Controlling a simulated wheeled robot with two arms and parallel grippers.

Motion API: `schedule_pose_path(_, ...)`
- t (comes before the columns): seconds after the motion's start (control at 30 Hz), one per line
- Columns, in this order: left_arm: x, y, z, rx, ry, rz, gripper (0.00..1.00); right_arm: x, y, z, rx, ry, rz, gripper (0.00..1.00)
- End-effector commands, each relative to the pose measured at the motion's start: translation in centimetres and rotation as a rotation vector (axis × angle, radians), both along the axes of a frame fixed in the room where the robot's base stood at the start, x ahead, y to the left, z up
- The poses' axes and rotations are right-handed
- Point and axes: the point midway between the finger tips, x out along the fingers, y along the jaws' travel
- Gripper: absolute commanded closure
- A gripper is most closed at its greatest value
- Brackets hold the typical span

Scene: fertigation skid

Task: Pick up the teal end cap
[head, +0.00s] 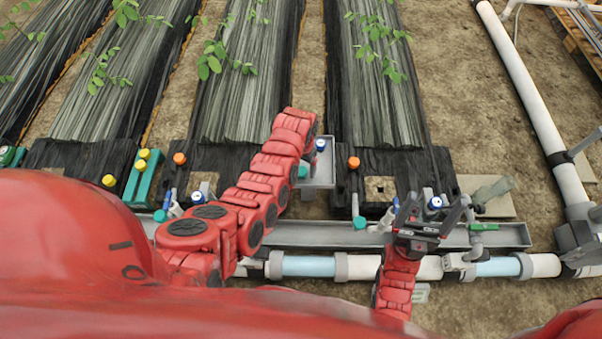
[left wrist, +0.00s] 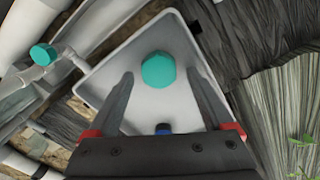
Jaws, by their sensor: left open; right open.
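A teal end cap (left wrist: 158,70) lies in a pale grey tray (left wrist: 110,65) in the left wrist view. In the head view the teal cap (head: 303,172) shows small at the left of the small tray (head: 322,178), beside my left arm. My left gripper (left wrist: 160,74) is open, with one finger on each side of the cap in the picture; I cannot tell whether they touch it. In the head view its fingers are hidden by my arm. My right gripper (head: 427,212) is open and empty, above the long grey trough.
A blue-topped part (head: 320,145) shares the tray; it also shows near my palm (left wrist: 163,128). Another teal cap (left wrist: 43,54) sits on a pipe fitting beside the tray. The long trough (head: 330,236) and white-blue pipe (head: 308,266) run across the front. Orange caps (head: 354,163) stand on the black beds.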

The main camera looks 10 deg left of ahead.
Motion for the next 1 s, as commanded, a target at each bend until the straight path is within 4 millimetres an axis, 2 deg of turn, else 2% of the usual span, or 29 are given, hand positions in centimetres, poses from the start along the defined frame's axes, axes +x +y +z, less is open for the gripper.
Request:
schedule_pose_path(0.1,-0.01,-0.02,0.1,0.0,0.0,0.0,0.15,0.01,-0.01,0.09,0.0,0.0,0.0,0.14)
schedule_pose_path(0.13,-0.01,-0.02,0.1,0.0,0.0,0.0,0.19,0.0,-0.01,0.09,0.0,0.0,0.0,0.14)
schedule_pose_path(0.5,-0.03,-0.04,0.1,-0.001,0.0,0.0,0.85,-0.01,0.0,0.08,0.0,0.0,0.0,0.14)
schedule_pose_path(0.6,-0.03,-0.04,0.1,-0.001,0.0,0.0,1.0,-0.01,-0.01,0.08,0.0,0.0,0.0,0.14)
schedule_pose_path(0.87,-0.03,-0.04,0.23,-0.001,0.0,0.0,1.0,0.01,0.0,0.16,0.0,0.0,0.0,0.14)
schedule_pose_path(1.0,-0.03,-0.06,1.08,-0.001,0.0,0.0,1.0,0.0,0.0,0.64,0.0,0.0,0.0,0.14)
